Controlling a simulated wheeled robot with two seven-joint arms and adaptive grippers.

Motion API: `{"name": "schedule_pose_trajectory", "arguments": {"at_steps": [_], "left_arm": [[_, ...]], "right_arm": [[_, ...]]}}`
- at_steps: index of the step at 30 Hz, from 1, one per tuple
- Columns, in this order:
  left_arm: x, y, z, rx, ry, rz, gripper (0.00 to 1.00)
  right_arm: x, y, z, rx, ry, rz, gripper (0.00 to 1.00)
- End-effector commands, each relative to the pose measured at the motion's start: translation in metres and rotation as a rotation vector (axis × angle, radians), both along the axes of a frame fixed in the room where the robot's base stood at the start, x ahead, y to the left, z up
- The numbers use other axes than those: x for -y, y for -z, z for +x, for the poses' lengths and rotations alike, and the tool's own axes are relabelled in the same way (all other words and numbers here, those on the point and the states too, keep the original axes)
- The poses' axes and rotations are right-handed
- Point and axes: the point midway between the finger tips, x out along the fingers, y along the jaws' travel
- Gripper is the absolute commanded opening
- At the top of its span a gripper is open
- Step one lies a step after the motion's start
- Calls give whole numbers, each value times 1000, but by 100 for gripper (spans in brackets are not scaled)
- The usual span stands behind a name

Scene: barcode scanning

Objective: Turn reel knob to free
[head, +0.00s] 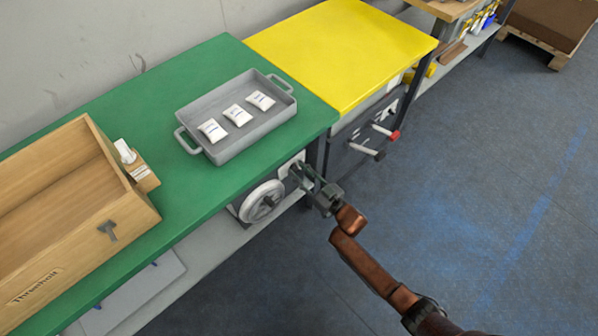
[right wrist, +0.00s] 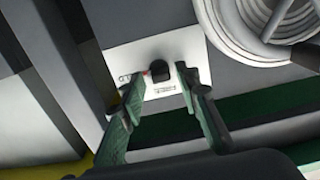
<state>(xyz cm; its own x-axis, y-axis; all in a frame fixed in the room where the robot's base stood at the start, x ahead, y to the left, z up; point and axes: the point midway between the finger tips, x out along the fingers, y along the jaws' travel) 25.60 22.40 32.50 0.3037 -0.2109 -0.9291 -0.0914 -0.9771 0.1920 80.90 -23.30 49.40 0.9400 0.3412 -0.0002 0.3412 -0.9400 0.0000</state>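The reel (head: 263,201) is a pale round drum on a grey unit under the green table's front edge. It shows in part at the upper right of the right wrist view (right wrist: 275,22). The reel knob (right wrist: 162,70) is small and black, on a white plate (right wrist: 125,57) with a red mark beside it. My right gripper (head: 302,172) is at this plate; in the right wrist view its green fingers (right wrist: 160,76) stand open on either side of the knob. A gap shows at the left finger; contact at the right one is unclear. My left gripper is not in view.
The green table (head: 215,70) carries a grey tray (head: 188,117) with several white packets, a wooden box (head: 75,135) and a small white device (head: 125,151). A yellow table (head: 340,45) adjoins, with red and grey handles below. The blue floor at right is clear.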

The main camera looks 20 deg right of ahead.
Motion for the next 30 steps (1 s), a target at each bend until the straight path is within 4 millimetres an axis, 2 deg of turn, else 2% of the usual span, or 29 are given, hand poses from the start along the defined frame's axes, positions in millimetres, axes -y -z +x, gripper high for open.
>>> {"name": "schedule_pose_trajectory", "arguments": {"at_steps": [2, 12, 23, 30], "left_arm": [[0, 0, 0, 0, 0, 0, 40], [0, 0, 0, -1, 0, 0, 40], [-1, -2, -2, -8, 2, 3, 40], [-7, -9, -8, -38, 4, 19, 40]], "right_arm": [[0, 0, 0, 0, 0, 0, 23], [0, 0, 0, 0, -1, 0, 0], [-1, -1, 0, 13, -1, -33, 0], [-2, -1, 0, 58, -1, -158, 0]]}}
